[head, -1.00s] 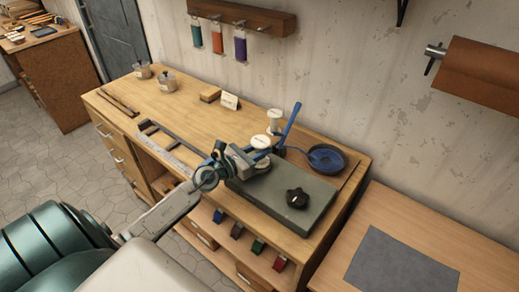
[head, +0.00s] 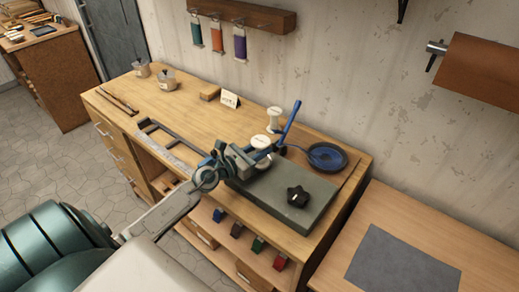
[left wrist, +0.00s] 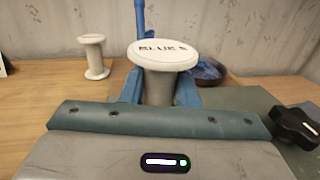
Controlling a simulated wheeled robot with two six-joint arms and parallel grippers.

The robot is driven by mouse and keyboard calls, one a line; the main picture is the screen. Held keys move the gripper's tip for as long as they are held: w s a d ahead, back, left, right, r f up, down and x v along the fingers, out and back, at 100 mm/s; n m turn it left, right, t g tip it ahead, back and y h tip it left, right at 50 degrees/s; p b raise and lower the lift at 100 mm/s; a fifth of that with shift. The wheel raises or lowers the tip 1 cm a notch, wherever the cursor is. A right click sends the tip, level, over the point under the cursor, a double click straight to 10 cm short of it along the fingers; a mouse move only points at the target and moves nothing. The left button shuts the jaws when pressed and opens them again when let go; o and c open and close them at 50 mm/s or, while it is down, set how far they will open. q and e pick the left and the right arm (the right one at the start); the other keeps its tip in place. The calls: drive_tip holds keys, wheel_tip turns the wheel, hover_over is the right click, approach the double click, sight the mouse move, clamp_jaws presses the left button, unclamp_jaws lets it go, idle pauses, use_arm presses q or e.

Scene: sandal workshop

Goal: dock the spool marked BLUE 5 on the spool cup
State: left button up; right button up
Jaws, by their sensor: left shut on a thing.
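The spool marked BLUE 5 (left wrist: 162,56) is white, with its lettered top flange facing up, and stands upright between my blue fingers in the left wrist view. In the head view its pale top (head: 261,142) shows above my left gripper (head: 262,154). My left gripper is shut on this spool, over the back left part of the grey-green slab (head: 272,200). A pale round shape (head: 264,164) shows below the fingers; I cannot tell whether it is the spool's lower flange or the spool cup. My right gripper is not in view.
A second pale spool (head: 275,117) stands behind, near a blue lever (head: 290,122). A blue dish (head: 338,163) lies at right. A black knob (head: 298,196) sits on the slab.

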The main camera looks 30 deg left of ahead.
use_arm(q)
drive_tip(key=shift+f, duration=0.25)
drive_tip(key=o, duration=0.7)
drive_tip(key=shift+r, duration=0.1)
